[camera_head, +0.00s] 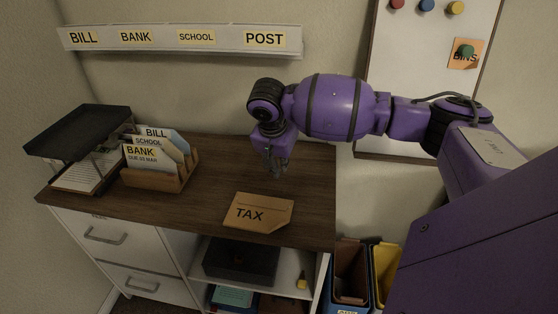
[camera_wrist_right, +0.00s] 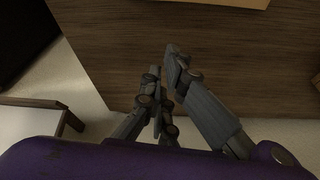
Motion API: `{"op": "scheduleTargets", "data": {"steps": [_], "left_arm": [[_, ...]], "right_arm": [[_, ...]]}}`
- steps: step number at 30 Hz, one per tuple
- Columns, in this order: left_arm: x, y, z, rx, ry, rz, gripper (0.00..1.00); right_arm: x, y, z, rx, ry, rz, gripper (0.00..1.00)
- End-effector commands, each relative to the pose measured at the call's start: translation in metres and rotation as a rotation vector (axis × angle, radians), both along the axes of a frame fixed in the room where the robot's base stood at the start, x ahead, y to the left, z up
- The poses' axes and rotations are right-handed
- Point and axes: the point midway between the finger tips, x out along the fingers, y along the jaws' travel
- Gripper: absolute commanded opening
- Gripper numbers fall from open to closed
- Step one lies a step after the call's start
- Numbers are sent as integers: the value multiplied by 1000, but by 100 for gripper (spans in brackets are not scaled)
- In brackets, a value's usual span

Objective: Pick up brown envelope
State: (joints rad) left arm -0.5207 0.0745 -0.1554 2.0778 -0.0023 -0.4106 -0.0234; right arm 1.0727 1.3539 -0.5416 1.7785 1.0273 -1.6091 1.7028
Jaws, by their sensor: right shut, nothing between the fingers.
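The brown envelope (camera_head: 262,205), marked TAX, lies flat on the desk top near its front edge, right of centre in the head view. In the right wrist view a tan edge at the top (camera_wrist_right: 235,2) looks like part of it. My right gripper (camera_head: 277,170) hangs over the desk behind the envelope, pointing down, apart from it. In the right wrist view its fingers (camera_wrist_right: 165,72) are together with nothing between them. My left gripper is in neither view.
A wooden letter rack (camera_head: 172,183) with several envelopes stands on the left of the desk top (camera_head: 215,170), beside a black tray stand (camera_head: 80,132). A labelled wall rail (camera_head: 180,48) runs above. Bins (camera_head: 350,270) stand right of the desk. The desk around the envelope is clear.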

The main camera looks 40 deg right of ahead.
Motion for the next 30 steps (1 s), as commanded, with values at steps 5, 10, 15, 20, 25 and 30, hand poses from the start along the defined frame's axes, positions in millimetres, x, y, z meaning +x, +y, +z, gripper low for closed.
{"op": "scheduleTargets", "data": {"steps": [5, 10, 15, 20, 25, 30], "left_arm": [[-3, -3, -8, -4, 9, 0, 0], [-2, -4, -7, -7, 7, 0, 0], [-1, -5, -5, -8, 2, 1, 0], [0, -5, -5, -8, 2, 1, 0], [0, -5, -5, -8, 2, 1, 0], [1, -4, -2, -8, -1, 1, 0]], "right_arm": [[6, -12, -40, -1, 4, 0, 0], [-1, 3, -47, 0, 0, 8, 0], [-9, 17, -47, 0, 1, 5, 0], [-11, 21, -47, -1, 0, 3, 0], [-11, 21, -47, -1, 0, 3, 0], [-12, 23, -46, 0, 2, 4, 0]]}}
